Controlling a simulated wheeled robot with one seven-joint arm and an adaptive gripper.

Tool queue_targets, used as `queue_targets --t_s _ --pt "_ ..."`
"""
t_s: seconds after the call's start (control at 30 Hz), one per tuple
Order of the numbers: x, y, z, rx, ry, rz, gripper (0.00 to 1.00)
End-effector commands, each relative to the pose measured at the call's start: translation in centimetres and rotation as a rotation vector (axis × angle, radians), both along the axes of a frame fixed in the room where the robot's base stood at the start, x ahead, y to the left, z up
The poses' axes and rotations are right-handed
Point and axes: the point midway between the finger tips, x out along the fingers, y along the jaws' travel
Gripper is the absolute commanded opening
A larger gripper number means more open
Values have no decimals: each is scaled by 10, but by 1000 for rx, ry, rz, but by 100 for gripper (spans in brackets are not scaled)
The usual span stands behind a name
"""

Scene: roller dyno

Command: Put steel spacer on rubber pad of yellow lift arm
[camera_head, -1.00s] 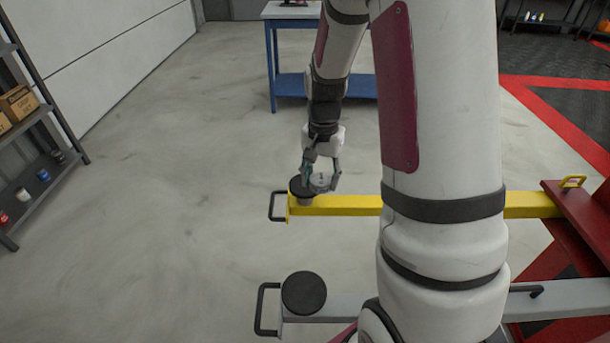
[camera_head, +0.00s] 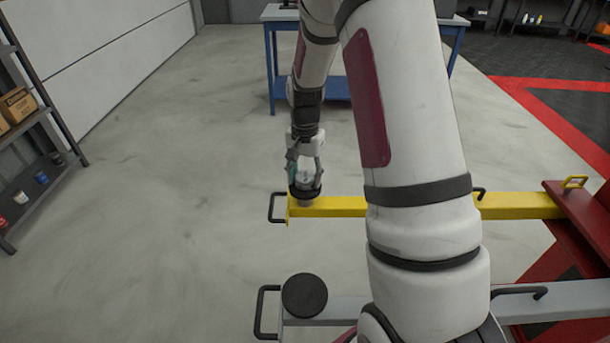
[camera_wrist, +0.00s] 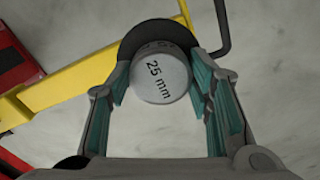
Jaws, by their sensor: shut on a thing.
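The steel spacer (camera_wrist: 160,77) is a short silver cylinder marked "25 mm". My gripper (camera_head: 304,180) is shut on it, with teal finger pads on both sides; the fingers also show in the wrist view (camera_wrist: 162,92). The black round rubber pad (camera_head: 293,193) is at the left end of the yellow lift arm (camera_head: 335,206). In the wrist view the pad (camera_wrist: 140,42) shows behind the spacer, its rim out past the top and left. The spacer is over the pad; I cannot tell whether they touch.
A grey lift arm with another black round pad (camera_head: 304,295) lies nearer. Black handles (camera_head: 273,207) stick out at the arm ends. A red lift base (camera_head: 575,225) stands at right, shelves (camera_head: 35,150) at left and a blue workbench (camera_head: 272,60) behind.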

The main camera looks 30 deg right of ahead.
Motion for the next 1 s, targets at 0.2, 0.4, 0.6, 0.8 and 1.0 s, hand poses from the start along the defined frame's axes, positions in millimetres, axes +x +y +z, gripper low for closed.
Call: queue_targets --t_s 0.2,0.4,0.6,0.8,1.0 --pt "0 0 -3 0 0 -1 58" --pt "0 0 -3 0 0 -1 67" --pt "0 0 0 0 0 0 67" --pt "0 -1 24 -1 -3 -1 67" --pt "0 0 67 -1 -4 0 67"
